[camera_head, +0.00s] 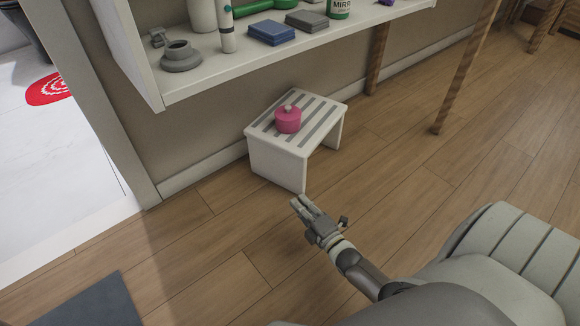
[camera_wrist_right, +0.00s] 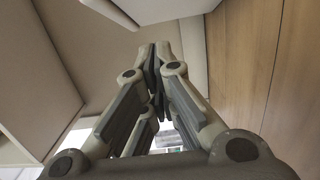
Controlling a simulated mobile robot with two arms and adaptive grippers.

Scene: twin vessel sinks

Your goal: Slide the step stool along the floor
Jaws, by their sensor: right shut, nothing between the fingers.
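The white step stool (camera_head: 276,156) stands upright on the wooden floor near the wall in the head view, with grey strips on its top. A pink lidded pot (camera_head: 288,120) sits on the stool's top. My right gripper (camera_head: 298,202) is shut and empty, just in front of the stool's near corner; whether it touches the stool I cannot tell. In the right wrist view the closed fingers (camera_wrist_right: 157,55) point toward a pale surface, probably the stool (camera_wrist_right: 160,8). My left gripper is not in view.
A white shelf (camera_head: 290,52) with bottles, sponges and a grey fitting hangs above the stool. Wooden legs (camera_head: 466,75) stand to the right. A doorway with a red round mat (camera_head: 50,89) is at left. A dark mat (camera_head: 90,305) lies front left.

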